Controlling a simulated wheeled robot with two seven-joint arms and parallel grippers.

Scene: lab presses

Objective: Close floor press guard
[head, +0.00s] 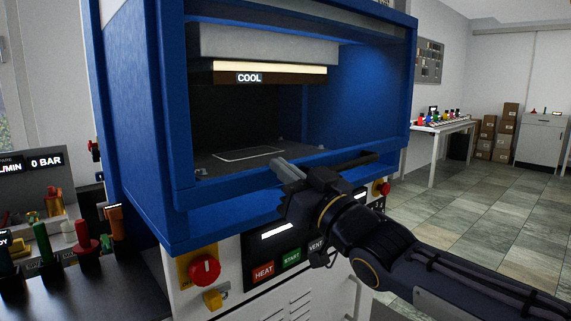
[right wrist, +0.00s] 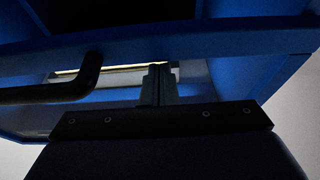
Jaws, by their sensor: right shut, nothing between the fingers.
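The floor press (head: 130,120) is a large blue-framed machine with a white lower cabinet, filling the middle of the head view. Its front shows the dark chamber inside; I cannot tell if a clear pane covers it. A blue rail (head: 225,190) runs along the bottom of the opening. A black bar handle (head: 358,161) shows at this rail, partly hidden by my right gripper. My right gripper (head: 285,170) is shut and empty in front of the rail, near the handle. In the right wrist view, the bent handle (right wrist: 60,92) is left of the fingertips (right wrist: 157,72). My left gripper is out of view.
Below the rail are a red knob (head: 205,269), a control panel with HEAT and START buttons (head: 291,258) and another red knob (head: 381,188). A bench with coloured tools (head: 85,240) stands at left. Open tiled floor (head: 460,215) lies to the right.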

